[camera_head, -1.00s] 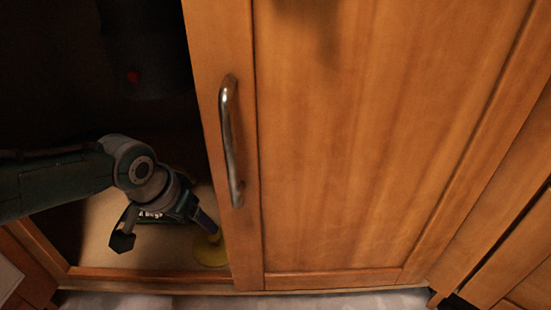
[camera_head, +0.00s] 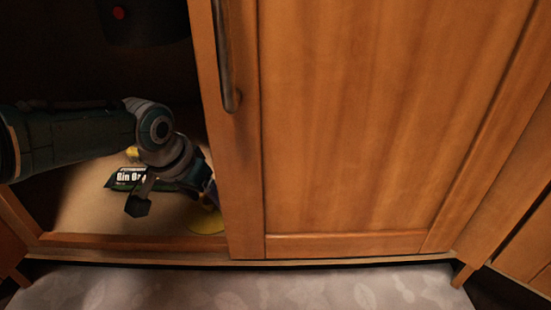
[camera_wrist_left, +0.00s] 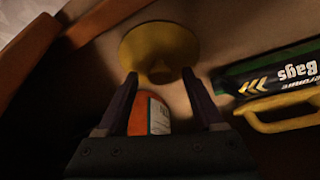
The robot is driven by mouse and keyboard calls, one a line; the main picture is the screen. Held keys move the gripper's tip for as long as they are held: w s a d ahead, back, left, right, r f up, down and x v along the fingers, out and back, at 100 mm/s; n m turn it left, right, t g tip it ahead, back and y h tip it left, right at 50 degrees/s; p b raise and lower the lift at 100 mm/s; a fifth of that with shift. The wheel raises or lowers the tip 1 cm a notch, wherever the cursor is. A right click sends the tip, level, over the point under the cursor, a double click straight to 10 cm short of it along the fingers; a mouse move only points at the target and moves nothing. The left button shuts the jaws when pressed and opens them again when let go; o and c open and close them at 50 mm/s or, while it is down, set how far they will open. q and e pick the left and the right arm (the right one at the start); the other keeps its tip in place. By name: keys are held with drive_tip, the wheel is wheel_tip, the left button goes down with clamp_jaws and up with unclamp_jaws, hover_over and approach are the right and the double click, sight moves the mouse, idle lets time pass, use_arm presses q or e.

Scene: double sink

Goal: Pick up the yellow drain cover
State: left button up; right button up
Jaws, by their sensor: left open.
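The yellow drain cover (camera_head: 207,221) lies on the cabinet floor near the front edge, partly hidden by the cabinet door in the head view. In the left wrist view the yellow drain cover (camera_wrist_left: 160,48) is a round disc with a darker raised middle, just beyond the fingertips. My left gripper (camera_wrist_left: 159,82) is open, its two fingers pointing at the disc with nothing clearly held between them. My right gripper is not in view.
A dark bin bags pack (camera_head: 127,178) lies behind my wrist. An orange labelled container (camera_wrist_left: 152,113) shows between the fingers, and a yellow handle-shaped thing (camera_wrist_left: 282,112) is at the right. The wooden door (camera_head: 345,130) with its metal handle (camera_head: 227,60) closes off the right side.

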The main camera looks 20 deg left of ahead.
use_arm(q)
clamp_jaws()
idle(0.6)
